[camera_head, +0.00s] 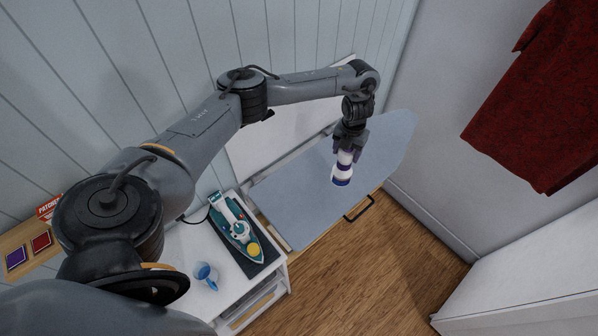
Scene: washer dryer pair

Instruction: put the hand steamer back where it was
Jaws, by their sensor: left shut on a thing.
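The upper part of the steamer is hidden by the fingers. My right gripper is not in view.
A teal and white iron (235,222) rests on a dark pad on the white cabinet (190,245). A small blue cup (205,272) stands near it. A dark red garment (540,95) hangs at the right. The wooden floor (370,265) is clear.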

